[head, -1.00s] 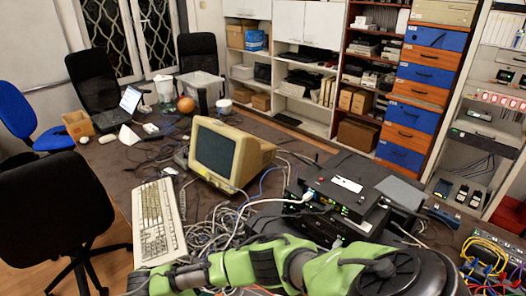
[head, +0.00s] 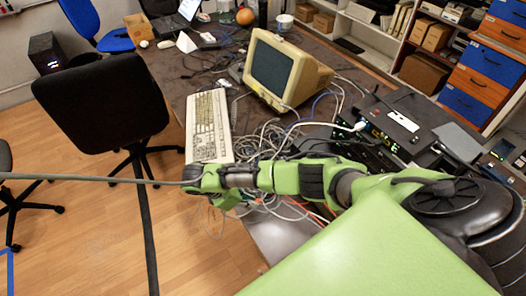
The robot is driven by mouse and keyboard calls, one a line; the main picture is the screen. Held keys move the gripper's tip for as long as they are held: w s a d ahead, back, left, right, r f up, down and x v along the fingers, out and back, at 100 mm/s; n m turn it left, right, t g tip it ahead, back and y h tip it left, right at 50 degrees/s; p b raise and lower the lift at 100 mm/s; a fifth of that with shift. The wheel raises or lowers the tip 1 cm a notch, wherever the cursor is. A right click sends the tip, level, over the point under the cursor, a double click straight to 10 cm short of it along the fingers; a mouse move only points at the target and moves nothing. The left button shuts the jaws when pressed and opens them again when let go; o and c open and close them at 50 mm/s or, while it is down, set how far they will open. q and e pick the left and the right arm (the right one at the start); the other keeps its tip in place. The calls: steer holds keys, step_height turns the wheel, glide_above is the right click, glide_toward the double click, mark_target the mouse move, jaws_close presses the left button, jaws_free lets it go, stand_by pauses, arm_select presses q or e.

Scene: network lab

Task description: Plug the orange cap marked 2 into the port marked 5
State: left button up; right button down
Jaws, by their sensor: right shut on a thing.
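My right arm, green and black, reaches in from the right. Its gripper (head: 196,180) is at the arm's left end, in front of the near end of the keyboard in the picture. A thin grey cable-like line (head: 100,181) runs from the gripper to the left edge. I cannot make out the orange cap marked 2 or the port marked 5. My left gripper is not in view.
A dark table holds a beige keyboard (head: 209,124), an old monitor (head: 283,69), tangled cables (head: 262,147) and stacked black network boxes (head: 390,120). A black chair (head: 103,102) stands left of the table. Open wooden floor (head: 90,240) lies at the lower left.

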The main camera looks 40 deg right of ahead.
steer(key=shift+n+t, duration=0.4)
steer(key=shift+n, duration=0.2)
steer(key=d+p, duration=0.1)
steer(key=d, duration=0.2)
steer(key=s+d+p, duration=0.1)
steer(key=d, duration=0.3)
steer(key=d+p, duration=0.1)
steer(key=d, duration=0.2)
steer(key=shift+s+d+r, duration=0.25)
steer(key=shift+s+d, duration=0.05)
steer(key=shift+s, duration=0.1)
steer(key=shift+d, duration=0.9)
steer(key=shift+s+d+b, duration=0.1)
steer(key=shift+d+b, duration=0.6)
steer(key=shift+d, duration=0.9)
steer(key=c, duration=2.7)
jaws_free()
steer(key=shift+c, duration=0.2)
jaws_close()
steer(key=shift+d+p, duration=0.1)
steer(key=shift+p, duration=0.3)
steer(key=shift+d+p, duration=0.45)
steer(key=shift+d, duration=0.4)
steer(key=shift+o, duration=1.5)
jaws_free()
steer(key=o, duration=0.4)
